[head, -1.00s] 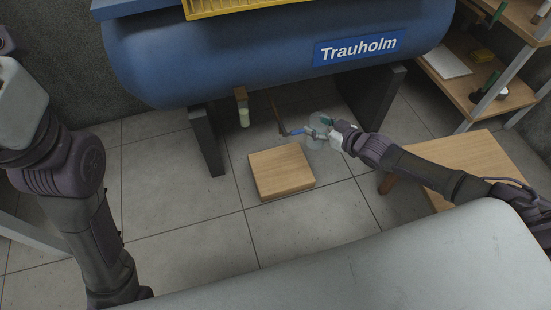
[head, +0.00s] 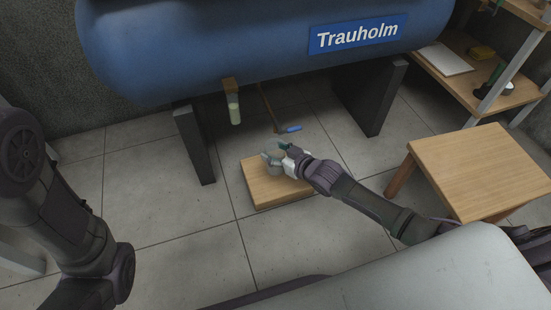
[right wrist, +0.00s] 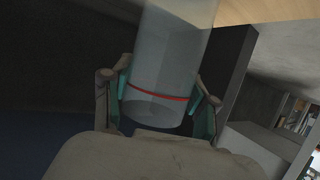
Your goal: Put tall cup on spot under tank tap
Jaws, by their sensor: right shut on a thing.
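The tall cup is clear, with a red line around it. It fills the upper middle of the right wrist view (right wrist: 165,60). My right gripper (right wrist: 163,100) is shut on the cup, one finger on each side. In the head view, my right gripper (head: 275,157) is over the wooden block (head: 285,192), and the cup is small and faint there. I cannot tell whether the cup touches the block. The tank tap (head: 291,128), with a blue handle, hangs from a thin pipe below the blue tank (head: 240,45), just behind the gripper. My left gripper is out of view.
Dark tank legs (head: 194,145) stand on both sides of the block. A small part with a pale bowl (head: 234,110) hangs under the tank at left. A wooden stool (head: 475,165) stands at right, and shelves (head: 465,85) stand behind it. The tiled floor in front is clear.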

